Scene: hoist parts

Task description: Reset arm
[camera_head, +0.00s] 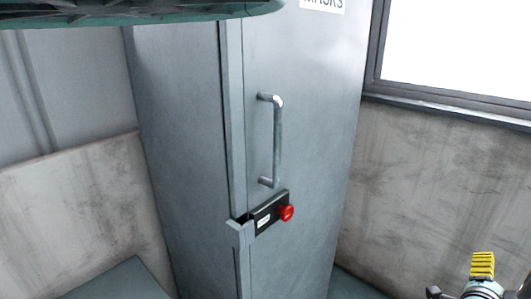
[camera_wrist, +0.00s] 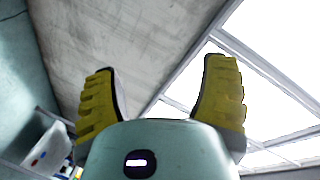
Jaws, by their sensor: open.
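My gripper (camera_wrist: 160,95) shows in the wrist view with its two yellow ribbed fingers spread apart. It is open, and nothing is between the fingers. Behind it are a grey wall and bright window panes. In the head view, a yellow ribbed part of my gripper (camera_head: 482,266) shows at the bottom right corner, right of the cabinet and apart from it. The rest of my arm is mostly out of the frame there.
A tall grey metal cabinet (camera_head: 190,120) stands in the middle of the head view, its door shut. It has a vertical handle (camera_head: 277,140) and a black latch with a red knob (camera_head: 287,213). A window (camera_head: 460,50) is at the right. A green-rimmed object (camera_head: 150,15) crosses the top left.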

